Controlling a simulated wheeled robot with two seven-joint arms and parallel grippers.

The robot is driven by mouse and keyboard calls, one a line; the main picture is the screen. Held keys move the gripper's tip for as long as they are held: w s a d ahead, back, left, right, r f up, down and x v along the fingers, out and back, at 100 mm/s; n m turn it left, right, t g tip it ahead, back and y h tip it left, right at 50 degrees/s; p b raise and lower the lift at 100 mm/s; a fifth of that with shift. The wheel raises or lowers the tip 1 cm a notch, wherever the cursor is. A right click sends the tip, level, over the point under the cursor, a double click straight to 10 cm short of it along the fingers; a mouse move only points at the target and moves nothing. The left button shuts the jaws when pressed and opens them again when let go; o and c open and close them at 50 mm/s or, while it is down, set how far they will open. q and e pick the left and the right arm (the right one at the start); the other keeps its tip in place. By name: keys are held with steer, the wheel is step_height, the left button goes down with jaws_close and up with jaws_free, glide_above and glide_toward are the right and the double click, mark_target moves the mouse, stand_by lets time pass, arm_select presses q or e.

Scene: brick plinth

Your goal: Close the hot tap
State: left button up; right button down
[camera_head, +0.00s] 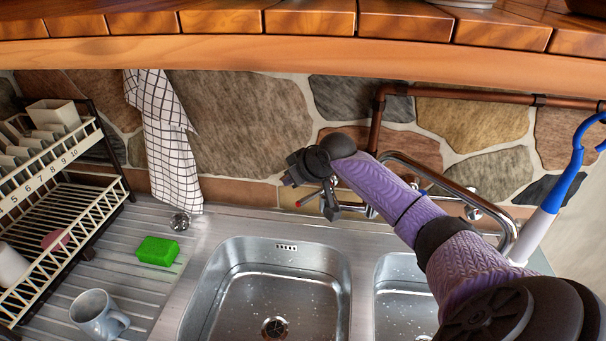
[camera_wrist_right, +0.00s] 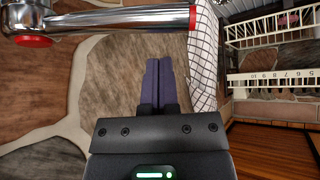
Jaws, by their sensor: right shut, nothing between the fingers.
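The hot tap's chrome lever (camera_wrist_right: 110,20) has a red end and a red cap, and lies across the top left of the right wrist view. In the head view its red tip (camera_head: 299,204) shows just left of my right gripper (camera_head: 331,206), at the back of the sink by the wall. The gripper and forearm hide much of the tap there. In the wrist view my right gripper (camera_wrist_right: 160,66) has its two purple fingers together and empty. Their tips appear just below the lever in the picture; I cannot tell whether they touch it. My left gripper is not in view.
A double steel sink (camera_head: 232,262) lies below. A green sponge (camera_head: 157,251), a grey mug (camera_head: 97,315) and a dish rack (camera_head: 100,207) are at left. A checked towel (camera_head: 166,140) hangs on the stone wall. A wooden shelf (camera_head: 300,50) crosses above.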

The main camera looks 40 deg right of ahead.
mark_target(315, 196)
arm_select(q)
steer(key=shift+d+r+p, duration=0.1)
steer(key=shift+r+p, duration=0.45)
steer(key=shift+p, duration=0.15)
arm_select(e)
steer(key=shift+s+f, duration=0.4)
steer(key=shift+s, duration=0.45)
steer(key=shift+s+f, duration=0.35)
steer(key=shift+s, duration=0.45)
